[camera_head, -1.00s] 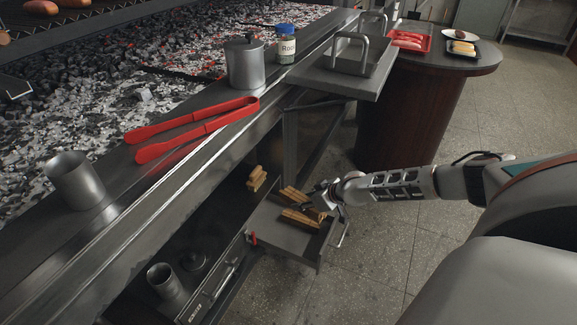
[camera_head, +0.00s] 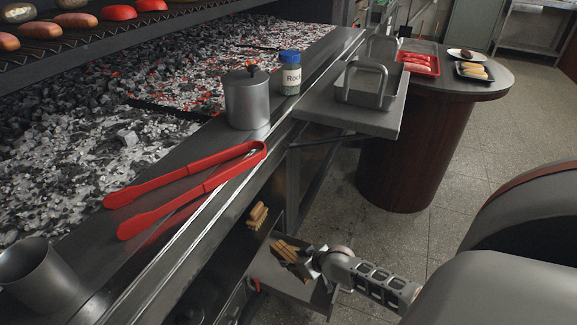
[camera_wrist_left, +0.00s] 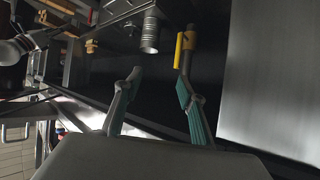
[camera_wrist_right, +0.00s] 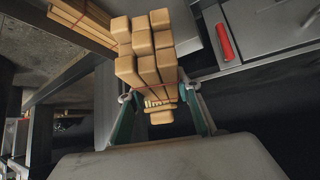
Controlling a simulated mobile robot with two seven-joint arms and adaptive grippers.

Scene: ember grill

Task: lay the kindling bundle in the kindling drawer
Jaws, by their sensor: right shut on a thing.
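The kindling bundle (camera_wrist_right: 148,55), pale wooden sticks tied with a thin red band, is between the fingers of my right gripper (camera_wrist_right: 160,112). My right gripper is shut on it. In the head view, my right gripper (camera_head: 312,264) is at the open, grey kindling drawer (camera_head: 268,271), with wooden sticks (camera_head: 284,250) by its fingers. I cannot tell whether the held bundle touches the drawer floor.
Red tongs (camera_head: 190,185), a lidded metal pot (camera_head: 246,100) and a jar with a blue lid (camera_head: 289,75) stand on the grill ledge. A side shelf (camera_head: 350,112) juts out above the drawer. A round table (camera_head: 455,87) holds food trays. The floor at right is clear.

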